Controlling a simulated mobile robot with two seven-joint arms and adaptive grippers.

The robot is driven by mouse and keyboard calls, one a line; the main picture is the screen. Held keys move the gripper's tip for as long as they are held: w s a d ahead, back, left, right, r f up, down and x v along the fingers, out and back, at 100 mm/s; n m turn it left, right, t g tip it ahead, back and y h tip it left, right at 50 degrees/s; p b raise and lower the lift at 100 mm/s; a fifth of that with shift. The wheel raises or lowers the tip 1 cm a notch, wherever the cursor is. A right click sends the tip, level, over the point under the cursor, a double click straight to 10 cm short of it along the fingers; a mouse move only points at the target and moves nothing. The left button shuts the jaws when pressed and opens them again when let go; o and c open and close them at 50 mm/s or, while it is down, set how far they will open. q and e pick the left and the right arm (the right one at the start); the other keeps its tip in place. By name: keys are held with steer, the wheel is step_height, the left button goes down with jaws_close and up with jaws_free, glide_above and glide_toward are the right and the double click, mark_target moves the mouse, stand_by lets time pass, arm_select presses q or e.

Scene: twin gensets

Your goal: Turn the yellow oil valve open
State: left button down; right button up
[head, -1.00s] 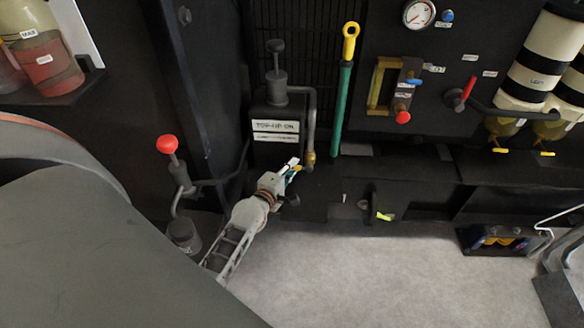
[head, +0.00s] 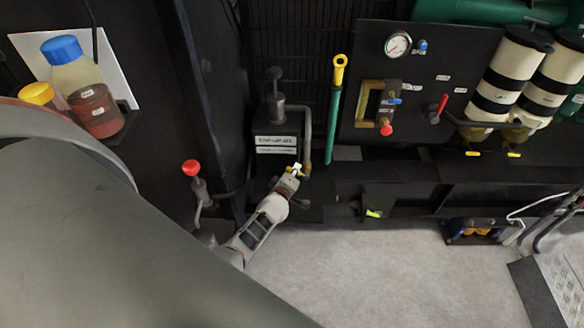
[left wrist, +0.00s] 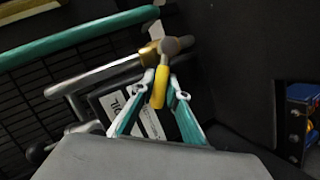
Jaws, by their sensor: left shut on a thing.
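The yellow oil valve handle (left wrist: 160,88) sits between the two fingertips of my left gripper (left wrist: 160,82) in the left wrist view. The fingers, with teal pads, are closed on it from both sides. The handle joins a brass body (left wrist: 150,54) on the end of a grey pipe (left wrist: 95,76). In the head view my left gripper (head: 295,172) is at the lower end of the pipe (head: 308,130) beside the black oil tank (head: 276,128). Small yellow parts show at its tips, and the gripper hides most of the valve there. My right gripper is not in view.
A green dipstick tube with a yellow ring (head: 339,70) stands right of the pipe. A red-knobbed lever (head: 191,168) is left of my gripper. A gauge panel (head: 425,80) and striped filters (head: 500,75) are farther right.

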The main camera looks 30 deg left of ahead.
arm_select(q)
steer(key=shift+r+p, duration=0.15)
steer(key=shift+p, duration=0.2)
steer(key=c, duration=2)
jaws_free()
steer(key=shift+o, duration=0.2)
steer(key=shift+d, duration=0.15)
